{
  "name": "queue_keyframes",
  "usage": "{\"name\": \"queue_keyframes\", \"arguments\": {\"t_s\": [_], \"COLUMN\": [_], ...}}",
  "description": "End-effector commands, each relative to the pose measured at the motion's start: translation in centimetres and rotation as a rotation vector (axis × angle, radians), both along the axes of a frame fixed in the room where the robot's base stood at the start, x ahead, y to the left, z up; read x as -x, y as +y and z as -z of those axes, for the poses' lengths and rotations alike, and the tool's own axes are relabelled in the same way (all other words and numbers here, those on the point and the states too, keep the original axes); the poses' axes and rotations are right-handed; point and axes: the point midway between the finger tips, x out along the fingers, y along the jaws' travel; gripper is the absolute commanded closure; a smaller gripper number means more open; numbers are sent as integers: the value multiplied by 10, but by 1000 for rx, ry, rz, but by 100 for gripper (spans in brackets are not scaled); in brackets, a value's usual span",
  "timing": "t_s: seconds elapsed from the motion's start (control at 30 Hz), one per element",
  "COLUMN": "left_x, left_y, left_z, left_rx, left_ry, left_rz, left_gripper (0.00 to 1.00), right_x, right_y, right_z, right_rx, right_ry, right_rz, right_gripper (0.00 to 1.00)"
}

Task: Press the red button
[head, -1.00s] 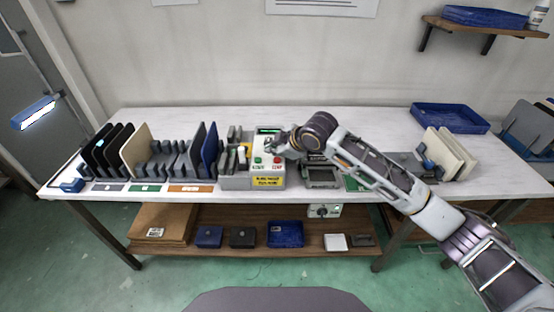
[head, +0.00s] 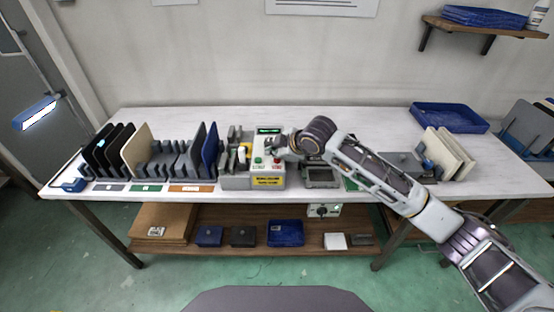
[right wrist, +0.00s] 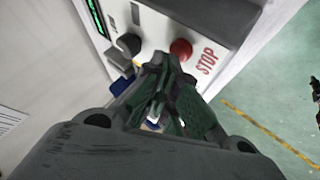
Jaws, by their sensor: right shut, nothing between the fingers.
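The red button (right wrist: 181,49) sits on the face of a light control box, beside the printed word STOP, in the right wrist view. In the head view the red button (head: 277,161) is small, at the right of the box (head: 267,172), with a green button (head: 258,161) to its left. My right gripper (right wrist: 160,62) is shut and empty. Its fingertips are just beside the red button in the picture; I cannot tell whether they touch it. In the head view my right gripper (head: 274,148) is over the box's upper right part. My left gripper is not in view.
A green display (head: 268,130) tops the box. Left of it stands a grey rack (head: 168,172) holding upright panels. A grey fixture (head: 321,177) lies under my right arm. A blue tray (head: 449,117) and pale panels (head: 447,152) stand right. The back middle of the table is clear.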

Motion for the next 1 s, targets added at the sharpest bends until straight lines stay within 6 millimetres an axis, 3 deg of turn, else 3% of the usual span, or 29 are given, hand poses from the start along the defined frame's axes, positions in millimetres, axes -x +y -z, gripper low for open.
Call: {"name": "queue_keyframes", "arguments": {"t_s": [1.0], "left_x": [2], "left_y": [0], "left_z": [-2], "left_rx": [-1], "left_ry": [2], "left_rz": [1], "left_gripper": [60], "right_x": [0], "right_y": [0], "right_z": [8], "right_rx": [0], "right_ry": [0], "right_rz": [0], "right_gripper": [100]}}
